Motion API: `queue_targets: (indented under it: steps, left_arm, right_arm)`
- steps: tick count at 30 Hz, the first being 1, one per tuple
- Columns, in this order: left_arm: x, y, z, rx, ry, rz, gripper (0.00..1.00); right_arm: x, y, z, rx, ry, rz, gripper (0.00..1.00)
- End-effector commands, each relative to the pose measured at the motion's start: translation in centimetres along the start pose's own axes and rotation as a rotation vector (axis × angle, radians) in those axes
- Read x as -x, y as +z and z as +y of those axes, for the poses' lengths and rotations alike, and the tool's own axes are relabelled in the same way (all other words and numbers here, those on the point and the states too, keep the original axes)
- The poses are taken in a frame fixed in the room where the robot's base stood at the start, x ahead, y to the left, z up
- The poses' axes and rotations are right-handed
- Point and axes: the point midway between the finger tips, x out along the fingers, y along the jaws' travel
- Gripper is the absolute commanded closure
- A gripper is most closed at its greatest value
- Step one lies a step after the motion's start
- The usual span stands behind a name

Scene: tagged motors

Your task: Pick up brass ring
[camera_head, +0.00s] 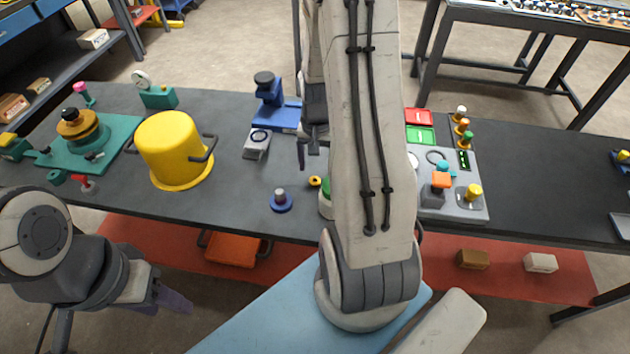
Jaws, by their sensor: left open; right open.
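A small brass-yellow ring (315,181) with a dark centre lies on the dark workbench (236,212), just left of my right arm. My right gripper (309,152) is open over the bench, a little behind the ring in the picture and apart from it. My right arm hides part of the bench and part of a green-topped part beside the ring. My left gripper (172,299) is open and empty, low at the left, in front of the bench and far from the ring.
A large yellow pot (174,152), a green fixture (116,136) and a blue stand (274,108) stand farther left or back. A grey panel with coloured knobs (458,203) is at right.

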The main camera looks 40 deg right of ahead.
Motion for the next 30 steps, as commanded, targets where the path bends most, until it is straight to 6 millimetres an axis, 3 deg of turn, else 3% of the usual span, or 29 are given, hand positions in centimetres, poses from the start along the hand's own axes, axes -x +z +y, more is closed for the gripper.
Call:
queue_targets:
  steps: [7,15,24,26,30]
  left_arm:
    - [0.2,0.0,0.0,0.000,0.000,0.000,0.50]
    - [0.6,0.0,0.1,0.000,0.000,0.000,0.50]
    - [0.6,0.0,0.1,0.000,0.000,0.000,0.50]
    - [0.6,0.0,0.1,0.000,0.000,0.000,0.50]
    - [0.6,0.0,0.1,0.000,0.000,0.000,0.50]
  right_arm:
    - [-1.9,-0.2,-0.2,0.002,0.001,-0.003,0.26]
    - [-5.5,-0.6,-0.5,0.002,0.001,-0.002,0.26]
    - [-6.1,-0.7,-0.5,0.002,-0.001,0.001,0.26]
    - [-6.0,-0.7,-0.5,0.002,-0.001,0.001,0.45]
    - [-6.0,-0.7,-0.5,0.002,-0.001,0.001,0.98]
